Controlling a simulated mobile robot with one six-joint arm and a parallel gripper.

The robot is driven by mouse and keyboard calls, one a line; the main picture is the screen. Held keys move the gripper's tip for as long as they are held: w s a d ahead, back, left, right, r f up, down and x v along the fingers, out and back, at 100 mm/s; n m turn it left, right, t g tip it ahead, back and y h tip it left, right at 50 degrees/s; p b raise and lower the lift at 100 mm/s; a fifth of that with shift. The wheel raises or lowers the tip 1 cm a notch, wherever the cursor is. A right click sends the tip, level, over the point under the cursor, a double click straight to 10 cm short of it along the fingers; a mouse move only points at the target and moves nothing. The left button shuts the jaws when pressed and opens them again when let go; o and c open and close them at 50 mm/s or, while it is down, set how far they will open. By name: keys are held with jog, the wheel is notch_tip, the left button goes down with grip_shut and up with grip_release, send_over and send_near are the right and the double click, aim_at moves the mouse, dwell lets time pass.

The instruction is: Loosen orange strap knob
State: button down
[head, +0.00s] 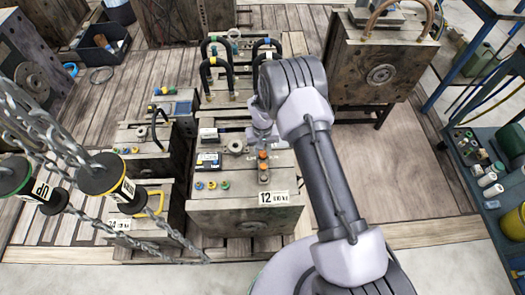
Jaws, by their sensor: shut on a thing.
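An orange strap knob (263,155) stands on top of the wooden-looking mould block labelled 12 (230,208), near its right side. A second orange piece (263,167) shows just in front of it, on a narrow grey strap or plate. My gripper (263,143) points down from the bent arm at the back of the block and is shut at the orange knob. The fingertips are small and partly hidden by my wrist, so their exact hold on the knob is hard to see.
Blue, yellow and green caps (212,185) and a dark boxed device (209,162) sit on the block's left. Chains with black-and-yellow pendants (108,175) hang at left. A large mould (380,65) stands back right, a blue cart (490,190) at right.

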jog(key=n, duration=2.2)
jog(key=shift+n, duration=0.4)
jog(key=n, duration=0.6)
jog(key=shift+n+p, duration=0.3)
jog(key=shift+p, duration=0.1)
jog(key=shift+n, duration=0.3)
jog(key=c, duration=1.1)
grip_release()
